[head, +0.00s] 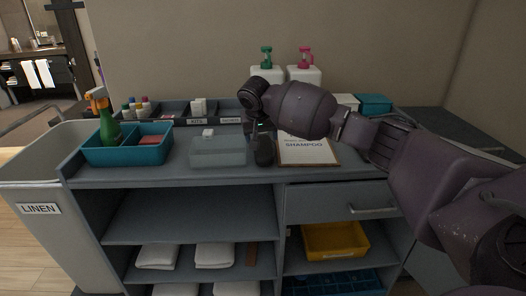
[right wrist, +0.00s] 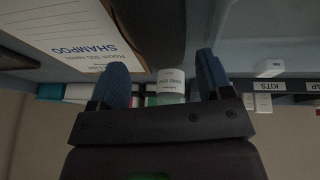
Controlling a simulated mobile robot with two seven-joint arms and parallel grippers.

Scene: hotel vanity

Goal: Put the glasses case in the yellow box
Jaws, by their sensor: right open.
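A dark elongated object that looks like the glasses case (head: 264,152) lies on the cart top, just left of the clipboard. In the right wrist view the dark case (right wrist: 150,25) shows ahead of the fingers, partly cut off by the top edge. My right gripper (head: 262,128) is above the case's far end, pointing down; its fingers are hard to make out there. In the right wrist view my right gripper (right wrist: 162,78) is open, with nothing clearly held. The yellow box (head: 335,242) sits on the shelf below the drawer at right. My left gripper is out of view.
The clipboard marked SHAMPOO (head: 308,150) lies right of the case. A clear bin (head: 218,152) and a teal caddy (head: 128,150) with a spray bottle stand left. Pump bottles (head: 304,75) stand behind. The shut drawer (head: 345,200) is above the yellow box.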

